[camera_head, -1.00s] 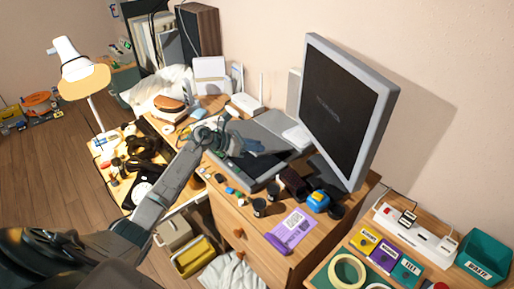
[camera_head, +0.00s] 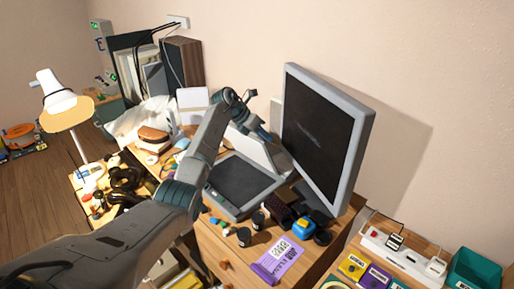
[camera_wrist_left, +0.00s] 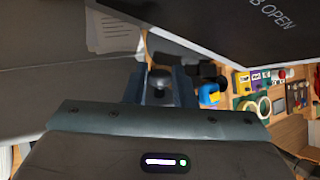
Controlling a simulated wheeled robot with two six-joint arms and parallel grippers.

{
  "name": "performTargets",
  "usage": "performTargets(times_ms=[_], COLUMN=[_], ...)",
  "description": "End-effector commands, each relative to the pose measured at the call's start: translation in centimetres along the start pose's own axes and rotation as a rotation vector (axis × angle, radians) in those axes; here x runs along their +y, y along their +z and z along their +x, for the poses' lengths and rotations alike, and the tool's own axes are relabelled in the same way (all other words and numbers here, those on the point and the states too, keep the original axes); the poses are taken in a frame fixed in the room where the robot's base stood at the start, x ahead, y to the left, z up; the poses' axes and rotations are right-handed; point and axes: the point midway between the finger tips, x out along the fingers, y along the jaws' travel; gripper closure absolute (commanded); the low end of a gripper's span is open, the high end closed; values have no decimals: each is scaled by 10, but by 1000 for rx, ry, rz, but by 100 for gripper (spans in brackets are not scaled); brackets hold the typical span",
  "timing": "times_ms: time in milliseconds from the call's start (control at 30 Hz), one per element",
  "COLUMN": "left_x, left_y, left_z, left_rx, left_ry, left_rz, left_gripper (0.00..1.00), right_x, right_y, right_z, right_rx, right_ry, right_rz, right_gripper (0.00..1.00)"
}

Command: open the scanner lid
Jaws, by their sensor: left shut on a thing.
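The grey scanner (camera_head: 240,186) sits on the wooden desk, left of the monitor, with its dark glass bed showing. Its pale lid (camera_head: 262,150) stands raised and tilted up at the scanner's back side. My left gripper (camera_head: 264,134) is at the lid's upper edge and is shut on it. In the left wrist view, my left gripper (camera_wrist_left: 160,88) has a small rounded grey part between its fingers, and a broad grey surface fills the left side. My arm covers part of the scanner's left side. My right gripper is not in view.
The monitor (camera_head: 325,130) stands close to the right of the lid; its screen shows text ending in "OPEN" in the wrist view (camera_wrist_left: 262,18). Dark jars (camera_head: 244,237), a blue and yellow item (camera_head: 304,229) and a purple packet (camera_head: 281,260) lie in front.

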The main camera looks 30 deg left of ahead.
Motion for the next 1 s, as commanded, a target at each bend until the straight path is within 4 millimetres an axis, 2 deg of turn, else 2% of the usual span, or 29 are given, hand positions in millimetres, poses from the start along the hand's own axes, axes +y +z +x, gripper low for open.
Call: performTargets(times_ms=[33,200,700,733,800,1000], left_x=[1,2,2,2,2,2], left_y=[5,14,17,17,17,16], left_z=[2,4,5,5,5,5], left_rx=[-7,-6,-7,-7,-6,-4], left_ry=[2,2,2,2,2,1], left_rz=[2,2,2,2,2,1], left_gripper=[100,100,100,71,58,57], right_x=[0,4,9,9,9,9], right_y=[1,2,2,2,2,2], right_z=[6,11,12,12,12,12], right_rx=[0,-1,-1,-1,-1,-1], right_ry=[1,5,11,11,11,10], right_rz=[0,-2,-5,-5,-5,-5], right_gripper=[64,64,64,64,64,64])
